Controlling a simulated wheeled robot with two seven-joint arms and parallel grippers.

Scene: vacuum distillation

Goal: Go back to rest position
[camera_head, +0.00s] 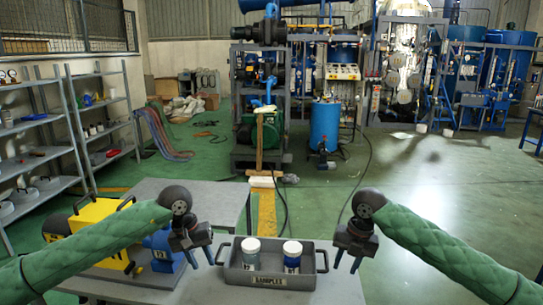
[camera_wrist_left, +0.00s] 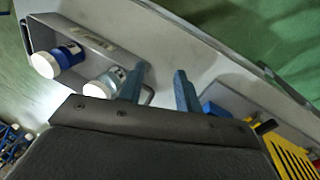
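A grey sample tray (camera_head: 235,277) with two side handles and a label on its front stands on the grey table. Two white-capped jars stand upright in it: a pale jar (camera_head: 251,258) on the left and a jar with a blue band (camera_head: 292,262) on the right. My left gripper (camera_head: 203,261) is open and empty, beside the tray's left handle and apart from it. In the left wrist view its two blue fingers (camera_wrist_left: 160,72) are spread, with the tray (camera_wrist_left: 112,50) and both jars to their left. My right gripper (camera_head: 346,268) is open and empty, just right of the tray's right handle.
A yellow machine (camera_head: 95,219) with a blue motor part (camera_head: 163,247) sits on the table at left, behind my left arm. Metal shelves (camera_head: 104,122) line the left wall. Industrial equipment stands at the back. Green floor (camera_head: 430,185) is clear at right.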

